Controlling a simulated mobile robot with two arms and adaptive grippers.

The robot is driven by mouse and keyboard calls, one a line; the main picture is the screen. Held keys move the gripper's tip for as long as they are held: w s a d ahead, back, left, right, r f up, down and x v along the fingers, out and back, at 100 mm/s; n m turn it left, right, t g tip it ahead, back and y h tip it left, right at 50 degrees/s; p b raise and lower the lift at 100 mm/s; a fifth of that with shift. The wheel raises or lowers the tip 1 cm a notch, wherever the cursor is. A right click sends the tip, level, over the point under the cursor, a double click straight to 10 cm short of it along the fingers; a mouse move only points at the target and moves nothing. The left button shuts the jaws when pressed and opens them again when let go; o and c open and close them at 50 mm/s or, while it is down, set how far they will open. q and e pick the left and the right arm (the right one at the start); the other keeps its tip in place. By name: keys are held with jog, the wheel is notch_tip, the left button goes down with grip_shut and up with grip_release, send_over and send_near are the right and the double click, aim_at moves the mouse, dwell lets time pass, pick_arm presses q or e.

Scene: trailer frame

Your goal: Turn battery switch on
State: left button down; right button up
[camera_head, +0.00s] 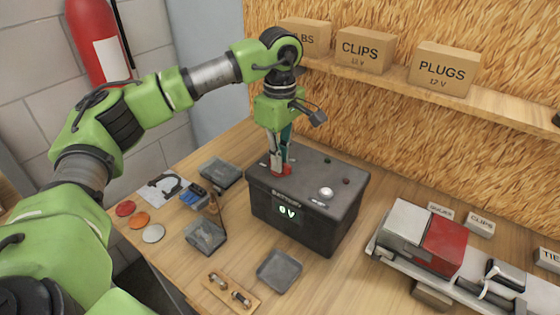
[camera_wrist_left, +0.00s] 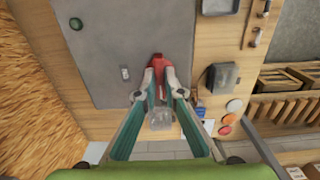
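The dark grey battery box (camera_head: 307,205) stands on the wooden table, its green front display (camera_head: 287,211) reading 0 V. Its grey top (camera_wrist_left: 110,50) fills much of the left wrist view. A red switch handle (camera_head: 286,170) is on the top at the left end. My left gripper (camera_head: 279,167) points down at it. In the left wrist view the fingertips (camera_wrist_left: 158,80) close in on both sides of the red handle (camera_wrist_left: 157,63) and seem to touch it. The tips partly hide the handle. My right gripper is not in view.
Small grey trays (camera_head: 279,271) and a wooden block with fittings (camera_head: 231,293) lie around the box. Coloured discs (camera_head: 141,219) are at the left. A red and white unit on a rail (camera_head: 445,243) is at the right. A shelf with cartons (camera_head: 443,70) runs behind.

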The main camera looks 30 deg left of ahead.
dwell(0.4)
pick_arm(q)
jog(key=m, duration=0.4)
jog(key=shift+m, duration=0.6)
jog(key=m, duration=0.3)
jog(key=shift+m, duration=1.1)
